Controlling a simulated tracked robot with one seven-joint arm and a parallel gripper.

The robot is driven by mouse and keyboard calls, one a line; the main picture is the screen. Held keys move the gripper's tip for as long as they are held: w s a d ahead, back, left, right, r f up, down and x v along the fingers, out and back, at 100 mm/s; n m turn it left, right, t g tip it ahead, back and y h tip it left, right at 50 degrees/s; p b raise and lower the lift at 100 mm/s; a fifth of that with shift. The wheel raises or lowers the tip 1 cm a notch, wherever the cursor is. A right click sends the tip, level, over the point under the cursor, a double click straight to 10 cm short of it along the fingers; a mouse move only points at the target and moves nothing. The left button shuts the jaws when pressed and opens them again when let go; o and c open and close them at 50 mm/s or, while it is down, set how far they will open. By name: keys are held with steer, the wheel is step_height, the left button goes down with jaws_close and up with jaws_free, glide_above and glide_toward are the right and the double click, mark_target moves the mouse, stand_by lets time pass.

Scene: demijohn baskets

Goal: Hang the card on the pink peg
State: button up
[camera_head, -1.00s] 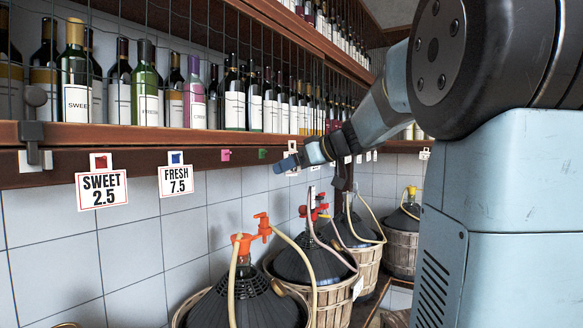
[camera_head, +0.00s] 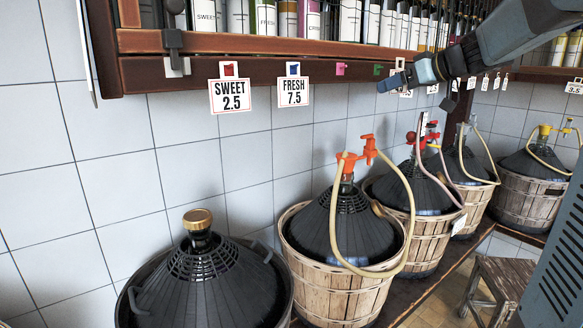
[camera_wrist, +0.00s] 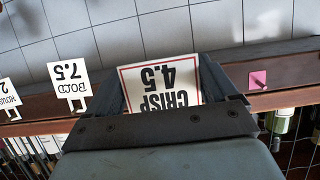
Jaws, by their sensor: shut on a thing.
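My gripper (camera_wrist: 180,95) is shut on a white card (camera_wrist: 158,82) with a red border, reading CRISP 4.5. The card is upside down in the wrist view, between the fingers. The pink peg (camera_wrist: 258,79) shows as a small pink square on the wooden rail, right of the gripper and apart from the card. In the head view the pink peg (camera_head: 340,69) is bare, between the FRESH card and the green peg (camera_head: 378,70). I cannot make out the held card there.
The SWEET 2.5 card (camera_head: 230,95) and FRESH 7.5 card (camera_head: 293,91) hang on the rail to the left. The BOLD 7.5 card (camera_wrist: 69,80) hangs left in the wrist view. Wine bottles stand above the rail. Basketed demijohns (camera_head: 342,240) with tubes stand below.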

steer(key=shift+s+d, duration=0.1)
steer(key=shift+r+x, duration=0.2)
steer(key=shift+x, duration=1)
steer(key=shift+r+x, duration=0.2)
steer(key=shift+x, duration=1)
steer(key=shift+a, duration=0.2)
